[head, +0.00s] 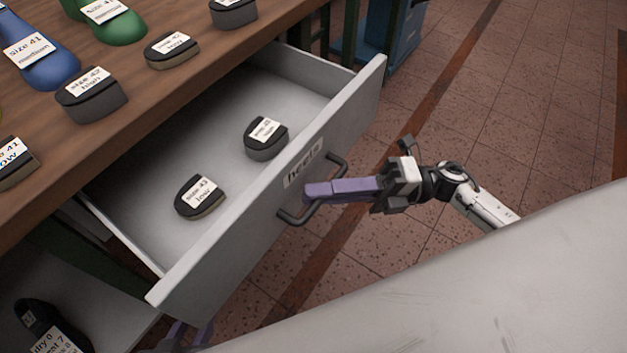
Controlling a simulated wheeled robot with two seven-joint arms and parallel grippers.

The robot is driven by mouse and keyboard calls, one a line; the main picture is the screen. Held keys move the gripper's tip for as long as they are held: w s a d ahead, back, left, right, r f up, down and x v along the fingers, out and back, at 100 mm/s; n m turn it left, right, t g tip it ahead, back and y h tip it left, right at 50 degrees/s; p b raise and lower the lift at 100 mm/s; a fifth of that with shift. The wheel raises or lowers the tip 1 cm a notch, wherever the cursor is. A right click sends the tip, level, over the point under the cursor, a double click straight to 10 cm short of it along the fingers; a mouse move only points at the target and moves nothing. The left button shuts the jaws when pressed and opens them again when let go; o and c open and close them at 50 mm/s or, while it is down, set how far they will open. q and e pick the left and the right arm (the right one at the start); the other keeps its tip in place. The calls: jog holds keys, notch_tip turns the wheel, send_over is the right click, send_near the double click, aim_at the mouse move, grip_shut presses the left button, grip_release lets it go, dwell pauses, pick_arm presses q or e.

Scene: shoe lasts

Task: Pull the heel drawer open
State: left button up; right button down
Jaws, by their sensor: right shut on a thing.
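The heel drawer (225,263) is a pale grey drawer under the wooden table, standing well open, with a "heels" label (303,163) on its front. Two dark heel pieces lie in it: one marked size 43 low (201,204) and another (265,146) with a label too small to read fully. My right gripper (310,194) has purple fingers and is shut on the dark bar handle (339,165) of the drawer. My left gripper (186,335) shows only as purple parts at the bottom edge, below the drawer front; its jaws are mostly hidden.
The wooden table (163,92) holds several labelled heels and a blue (45,62) and a green (122,28) last. A lower shelf (92,302) at bottom left holds a dark labelled item (47,327). A blue bin (398,45) stands behind. Tiled floor (520,110) is clear at right.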

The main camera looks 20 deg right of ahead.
jog(key=shift+s+d, duration=0.3)
jog(key=c, duration=2.1)
grip_release()
jog(key=b+v, duration=0.1)
jog(key=v, duration=0.9)
jog(key=shift+d, duration=0.2)
